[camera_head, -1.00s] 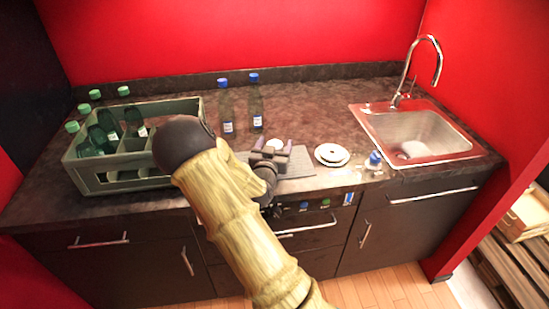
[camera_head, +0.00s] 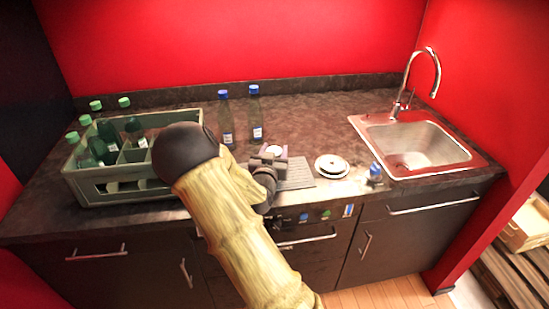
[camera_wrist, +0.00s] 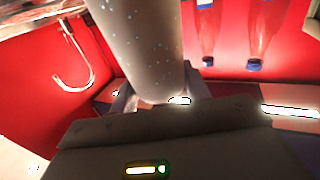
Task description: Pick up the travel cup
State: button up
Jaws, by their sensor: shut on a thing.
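The travel cup (camera_wrist: 145,45) is a pale, speckled cylinder in the wrist view, standing out beyond my gripper (camera_head: 272,158). The fingers are on either side of it, and my gripper is shut on it. In the head view only a small whitish top of the cup (camera_head: 274,150) shows between the fingers. The rest is hidden by my gripper and arm. My gripper is over the front part of the counter, by a grey ridged board. I cannot tell whether the cup still touches the counter.
A green crate (camera_head: 122,189) with green-capped bottles stands left. Two blue-capped bottles (camera_head: 240,118) stand behind my gripper. White saucers (camera_head: 331,167) and a small blue-capped bottle (camera_head: 375,174) are right of the board (camera_head: 297,175). The sink (camera_head: 425,145) and faucet (camera_head: 433,70) are far right.

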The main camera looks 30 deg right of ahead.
notch_tip(320, 180, up, 8)
jog(key=shift+r, duration=0.1)
dwell(0.8)
